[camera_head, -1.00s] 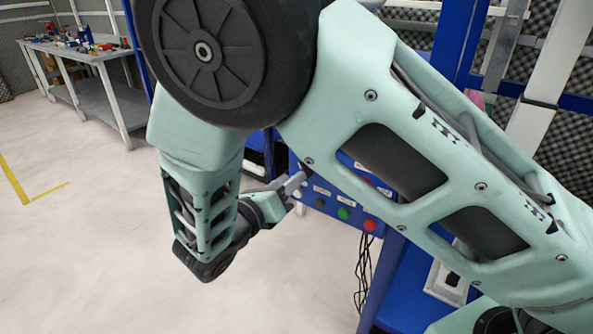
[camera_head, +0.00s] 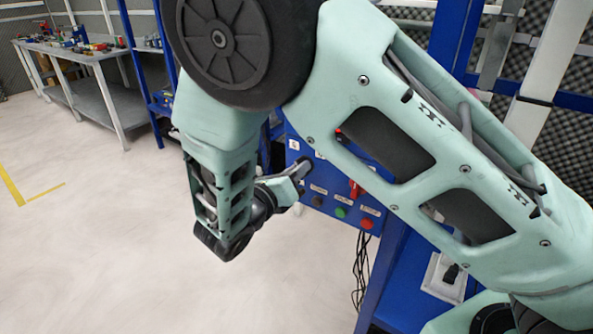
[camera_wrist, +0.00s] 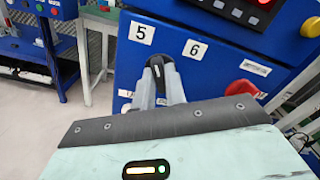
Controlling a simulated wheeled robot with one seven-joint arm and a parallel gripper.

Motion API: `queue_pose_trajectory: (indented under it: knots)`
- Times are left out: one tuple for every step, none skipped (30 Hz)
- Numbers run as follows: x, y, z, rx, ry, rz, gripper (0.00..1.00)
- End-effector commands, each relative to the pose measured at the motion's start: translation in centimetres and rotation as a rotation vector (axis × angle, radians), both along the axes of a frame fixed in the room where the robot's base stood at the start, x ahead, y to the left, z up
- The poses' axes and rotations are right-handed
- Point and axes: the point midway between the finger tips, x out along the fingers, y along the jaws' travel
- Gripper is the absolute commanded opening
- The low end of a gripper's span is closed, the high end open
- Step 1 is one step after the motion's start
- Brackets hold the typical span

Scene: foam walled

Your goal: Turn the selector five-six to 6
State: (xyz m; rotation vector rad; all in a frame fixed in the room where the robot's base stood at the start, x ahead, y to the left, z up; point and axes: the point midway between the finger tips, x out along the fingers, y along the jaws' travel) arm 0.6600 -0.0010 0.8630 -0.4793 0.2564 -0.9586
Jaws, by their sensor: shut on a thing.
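The selector five-six (camera_wrist: 156,70) is a dark knob with a pale line on the blue panel (camera_wrist: 185,72) in the wrist view. A white label 5 (camera_wrist: 141,33) is above it to the left and a label 6 (camera_wrist: 195,49) above it to the right. The pale line appears to point up between the labels; its exact setting is hard to tell. My gripper (camera_wrist: 158,82) is shut on the knob, one grey finger on each side, hiding its lower part. In the head view my gripper (camera_head: 301,171) is at the panel's left part, and the knob is hidden.
A red rotary handle (camera_wrist: 243,92) is right of the selector, and a red display (camera_wrist: 262,3) is above. Black, green (camera_head: 341,212) and red (camera_head: 366,224) buttons line the panel's lower edge. A cluttered workbench (camera_head: 80,52) stands far left; the floor between is clear.

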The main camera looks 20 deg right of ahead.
Motion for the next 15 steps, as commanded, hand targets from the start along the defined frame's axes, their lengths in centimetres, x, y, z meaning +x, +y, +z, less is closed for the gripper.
queue_pose_trajectory:
  knots:
    - [-0.01, 0.02, 0.01, 0.002, -0.002, 0.0, 0.0]
    - [0.0, 0.02, 0.02, 0.003, -0.005, 0.0, 0.0]
    - [0.0, 0.02, 0.02, 0.007, -0.01, 0.0, 0.0]
    - [-0.01, 0.02, 0.03, 0.009, -0.014, 0.0, 0.0]
    - [0.0, 0.02, 0.04, 0.013, -0.02, 0.0, 0.0]
    - [0.0, 0.02, 0.05, 0.02, -0.032, 0.0, 0.0]
    - [-0.01, 0.02, 0.07, 0.027, -0.041, 0.0, 0.0]
    - [-0.01, 0.02, 0.08, 0.033, -0.051, 0.0, 0.0]
    - [-0.01, 0.01, 0.09, 0.044, -0.068, 0.0, 0.0]
    - [-0.02, 0.01, 0.11, 0.054, -0.082, 0.0, 0.0]
    - [-0.03, 0.02, 0.12, 0.064, -0.098, 0.001, 0.0]
    - [-0.03, 0.04, 0.13, 0.079, -0.122, 0.001, 0.0]
    - [-0.03, 0.05, 0.14, 0.092, -0.14, 0.002, 0.0]
    - [-0.03, 0.05, 0.15, 0.105, -0.159, 0.002, 0.0]
    - [-0.03, 0.05, 0.15, 0.123, -0.187, 0.002, 0.0]
